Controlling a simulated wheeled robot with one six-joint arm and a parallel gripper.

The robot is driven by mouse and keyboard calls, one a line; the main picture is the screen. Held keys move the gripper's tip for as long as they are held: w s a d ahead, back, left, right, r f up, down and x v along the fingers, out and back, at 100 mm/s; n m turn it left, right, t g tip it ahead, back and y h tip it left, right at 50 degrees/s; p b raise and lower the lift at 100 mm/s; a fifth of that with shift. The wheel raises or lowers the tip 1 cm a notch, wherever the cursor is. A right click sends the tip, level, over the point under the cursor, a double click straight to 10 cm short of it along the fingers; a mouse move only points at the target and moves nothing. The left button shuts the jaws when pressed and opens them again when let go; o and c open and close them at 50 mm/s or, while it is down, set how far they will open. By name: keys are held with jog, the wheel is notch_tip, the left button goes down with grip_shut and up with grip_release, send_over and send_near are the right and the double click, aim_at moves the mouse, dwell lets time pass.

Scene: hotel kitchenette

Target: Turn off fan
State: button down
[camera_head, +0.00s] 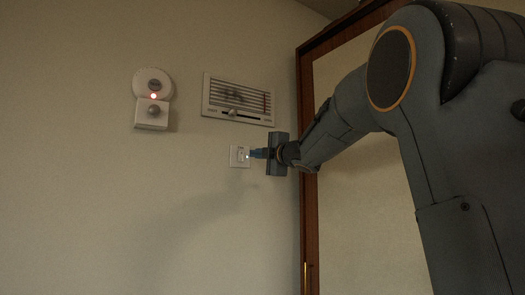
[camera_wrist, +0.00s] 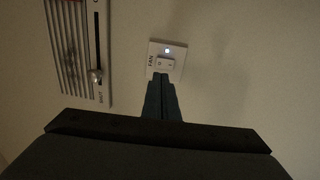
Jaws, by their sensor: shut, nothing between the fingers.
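The fan switch (camera_head: 237,156) is a small white wall plate below the vent. In the wrist view the fan switch (camera_wrist: 166,58) carries the word FAN, a lit bluish-white light and a white rocker (camera_wrist: 165,64). My gripper (camera_head: 251,154) is shut and empty, with its fingertips at the right side of the plate in the head view. In the wrist view my gripper (camera_wrist: 161,77) has its fingertips just at the rocker's lower edge. I cannot tell whether they touch it. The fingers hide part of the plate's lower edge.
A slatted vent (camera_head: 238,97) with a slider knob is on the wall above the switch. A round white device (camera_head: 153,84) with a red light and a boxy lower part is to the left. A wood-framed panel (camera_head: 305,150) stands right of the switch. The wall below is bare.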

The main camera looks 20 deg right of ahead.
aim_at(241, 152)
jog(key=p+x, duration=0.3)
jog(key=x, duration=0.4)
jog(key=shift+w, duration=0.3)
jog(key=shift+a, duration=0.1)
jog(key=shift+w+r, duration=0.15)
jog(key=shift+r, duration=0.25)
jog(key=shift+s, duration=0.25)
jog(key=r+b+v, duration=0.2)
jog(key=r+v, duration=0.1)
jog(key=v, duration=1)
jog(key=shift+s+b, duration=0.3)
jog(key=shift+b, duration=0.05)
